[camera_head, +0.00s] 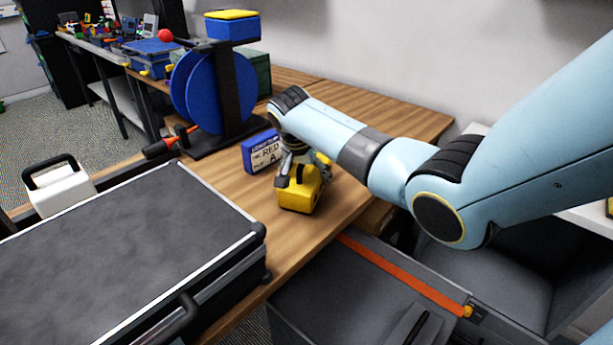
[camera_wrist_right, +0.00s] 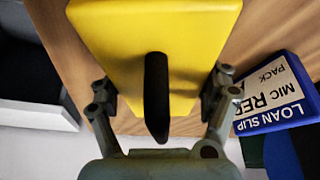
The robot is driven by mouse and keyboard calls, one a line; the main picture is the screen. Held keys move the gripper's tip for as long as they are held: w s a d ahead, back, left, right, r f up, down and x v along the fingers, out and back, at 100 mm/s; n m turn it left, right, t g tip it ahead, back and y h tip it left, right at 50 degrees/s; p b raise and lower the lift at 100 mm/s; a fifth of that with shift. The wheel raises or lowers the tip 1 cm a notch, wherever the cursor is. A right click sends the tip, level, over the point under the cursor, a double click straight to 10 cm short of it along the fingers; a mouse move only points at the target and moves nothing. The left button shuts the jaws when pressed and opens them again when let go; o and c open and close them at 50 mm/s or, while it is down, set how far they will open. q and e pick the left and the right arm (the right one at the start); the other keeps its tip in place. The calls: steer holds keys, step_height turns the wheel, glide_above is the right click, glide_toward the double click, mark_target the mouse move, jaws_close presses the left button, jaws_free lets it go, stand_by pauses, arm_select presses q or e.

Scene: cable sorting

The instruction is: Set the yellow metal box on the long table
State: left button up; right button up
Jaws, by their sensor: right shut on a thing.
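The yellow metal box (camera_head: 300,195) is at the wooden long table (camera_head: 345,207), near its front edge. My right gripper (camera_head: 298,165) reaches down to it from above and is shut on it. In the right wrist view the yellow box (camera_wrist_right: 205,45) sits between the two fingers (camera_wrist_right: 158,100), with its black handle (camera_wrist_right: 157,95) in the middle. The box looks upright and very low over the wood or touching it; I cannot tell which. My left gripper is not in view.
A dark case (camera_head: 130,250) fills the front left. Bare wood lies back right.

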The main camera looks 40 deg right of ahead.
mark_target(300, 168)
steer(key=shift+f, duration=0.1)
steer(key=o, duration=1.7)
steer(key=shift+f, duration=0.15)
steer(key=shift+c, duration=0.2)
steer(key=p+v, duration=0.1)
steer(key=v, duration=1.1)
steer(key=shift+s+p, duration=0.1)
steer(key=shift+p, duration=0.3)
